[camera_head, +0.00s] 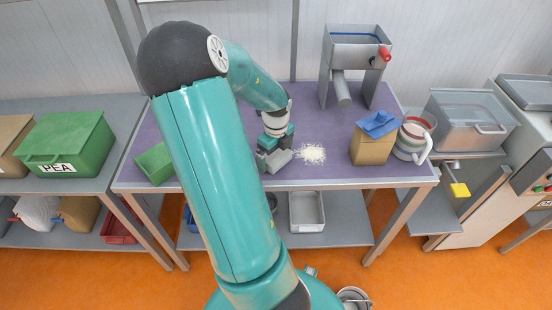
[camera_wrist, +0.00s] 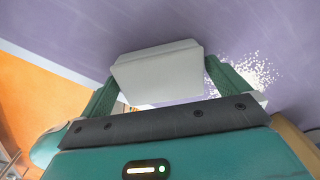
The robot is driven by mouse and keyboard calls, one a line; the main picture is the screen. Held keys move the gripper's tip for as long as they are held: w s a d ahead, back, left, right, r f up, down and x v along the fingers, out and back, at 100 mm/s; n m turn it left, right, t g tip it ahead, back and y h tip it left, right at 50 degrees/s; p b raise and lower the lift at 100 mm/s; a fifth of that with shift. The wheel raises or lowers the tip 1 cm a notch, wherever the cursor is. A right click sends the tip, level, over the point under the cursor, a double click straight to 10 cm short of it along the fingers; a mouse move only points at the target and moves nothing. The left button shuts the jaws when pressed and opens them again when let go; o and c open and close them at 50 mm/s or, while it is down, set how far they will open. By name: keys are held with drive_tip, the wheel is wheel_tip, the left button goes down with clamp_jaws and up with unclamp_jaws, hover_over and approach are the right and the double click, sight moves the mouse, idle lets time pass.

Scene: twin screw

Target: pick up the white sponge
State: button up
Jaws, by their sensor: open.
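The white sponge (camera_wrist: 158,72) is a pale grey-white block on the purple table. In the wrist view it lies between the two green fingers of my gripper (camera_wrist: 160,90). The fingers are open, one on each side of it; a gap shows at the left finger, and the right finger is close to the sponge's edge. I cannot tell whether it touches. In the head view my gripper (camera_head: 275,160) is low over the table, and the sponge (camera_head: 279,161) shows beside the fingers, partly hidden by them.
A pile of white grains (camera_head: 312,154) lies just right of the gripper. A green tray (camera_head: 155,164) is at the table's left. A brown box (camera_head: 371,147) with a blue top, a striped jug (camera_head: 411,142) and a grey metal machine (camera_head: 354,62) stand right. The purple table (camera_head: 225,166) has free room behind.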

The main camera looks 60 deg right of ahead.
drive_tip(key=c, duration=0.9)
drive_tip(key=shift+o, duration=0.2)
drive_tip(key=shift+r, duration=0.65)
drive_tip(key=s+a+r, duration=0.2)
drive_tip(key=a+r, duration=0.9)
drive_tip(key=a, duration=0.2)
drive_tip(key=shift+a+r, duration=0.3)
drive_tip(key=shift+a, duration=0.1)
drive_tip(key=shift+s, duration=0.1)
